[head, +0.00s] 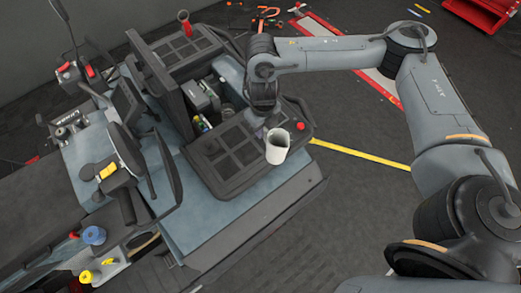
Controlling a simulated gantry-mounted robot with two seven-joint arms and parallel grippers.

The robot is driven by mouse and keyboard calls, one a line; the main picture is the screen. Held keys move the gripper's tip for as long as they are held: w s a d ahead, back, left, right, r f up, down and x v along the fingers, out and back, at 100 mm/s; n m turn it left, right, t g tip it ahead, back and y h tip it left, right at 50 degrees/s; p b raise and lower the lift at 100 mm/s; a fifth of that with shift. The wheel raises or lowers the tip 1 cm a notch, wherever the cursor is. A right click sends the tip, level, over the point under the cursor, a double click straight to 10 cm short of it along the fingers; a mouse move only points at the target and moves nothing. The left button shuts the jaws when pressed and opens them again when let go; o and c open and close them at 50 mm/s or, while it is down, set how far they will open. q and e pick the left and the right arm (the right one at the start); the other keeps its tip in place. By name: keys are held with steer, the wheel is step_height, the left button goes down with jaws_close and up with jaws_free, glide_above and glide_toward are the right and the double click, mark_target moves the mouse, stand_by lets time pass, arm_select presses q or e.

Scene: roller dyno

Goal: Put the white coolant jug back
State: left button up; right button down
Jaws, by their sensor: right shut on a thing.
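The white coolant jug (277,148) looks like a small white open-topped vessel at the front right corner of a black slatted tray (235,150). My right gripper (268,124) comes down from above, just behind the jug, and is shut on it. The fingertips are small and partly hidden by the wrist and the jug. I cannot tell whether the jug touches the tray or hangs above it. My left gripper is not in view.
An open bin (208,100) with bottles and boxes lies behind the tray. A red knob (300,126) sits at the tray's right corner. A blue cap (94,235) is at lower left.

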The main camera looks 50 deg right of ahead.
steer(key=shift+a+f, duration=0.1)
steer(key=shift+w+a+f+b, duration=0.15)
steer(key=shift+w+f+b, duration=1.3)
steer(key=shift+w+f, duration=3.9)
steer(key=shift+r, duration=0.1)
steer(key=shift+f, duration=0.25)
steer(key=c, duration=1)
jaws_free()
steer(key=shift+c, duration=0.2)
steer(key=shift+r, duration=0.15)
